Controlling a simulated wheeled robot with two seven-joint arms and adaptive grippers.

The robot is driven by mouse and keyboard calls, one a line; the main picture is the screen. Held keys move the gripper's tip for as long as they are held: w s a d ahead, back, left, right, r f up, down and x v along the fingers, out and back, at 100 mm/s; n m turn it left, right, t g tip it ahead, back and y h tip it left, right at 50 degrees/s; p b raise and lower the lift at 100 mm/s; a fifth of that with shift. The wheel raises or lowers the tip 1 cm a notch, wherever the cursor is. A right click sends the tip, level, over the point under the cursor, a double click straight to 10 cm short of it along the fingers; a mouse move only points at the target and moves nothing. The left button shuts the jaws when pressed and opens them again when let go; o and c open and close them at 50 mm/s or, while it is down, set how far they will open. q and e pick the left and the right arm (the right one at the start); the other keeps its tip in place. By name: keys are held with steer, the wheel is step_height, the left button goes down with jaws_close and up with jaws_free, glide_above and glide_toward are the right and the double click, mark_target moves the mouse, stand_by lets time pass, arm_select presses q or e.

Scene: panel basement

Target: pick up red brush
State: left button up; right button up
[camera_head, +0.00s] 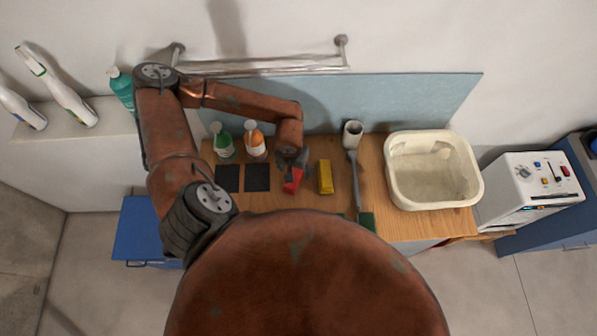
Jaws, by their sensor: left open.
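The red brush (292,181) lies on the wooden counter, left of a yellow block-like item. Its upper end is hidden by my gripper. My left arm comes in from the left and bends over the counter. My left gripper (294,162) is open, pointing down right at the far end of the brush. I cannot tell whether its fingers touch the brush. My right gripper is not in view.
The yellow item (325,177) is close on the right. Two dark pads (257,178) lie left, with a green-capped bottle (222,141) and an orange-capped bottle (254,138) behind. A grey long-handled brush (355,180), white cup (352,134) and cream basin (471,178) stand right.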

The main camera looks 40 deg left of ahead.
arm_select(q)
steer(key=shift+a+f+p, duration=0.15)
steer(key=shift+f+p, duration=0.15)
steer(key=shift+f, duration=0.55)
steer(key=f, duration=0.1)
steer(key=f+p, duration=0.1)
steer(key=f, duration=0.2)
steer(key=shift+w+a+f+p, duration=0.3)
steer(key=shift+w+p, duration=0.05)
steer(key=shift+w, duration=0.05)
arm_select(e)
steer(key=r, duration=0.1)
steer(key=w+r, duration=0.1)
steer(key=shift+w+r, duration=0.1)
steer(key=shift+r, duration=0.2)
arm_select(q)
steer(key=shift+c, duration=0.4)
steer(key=c, duration=1.4)
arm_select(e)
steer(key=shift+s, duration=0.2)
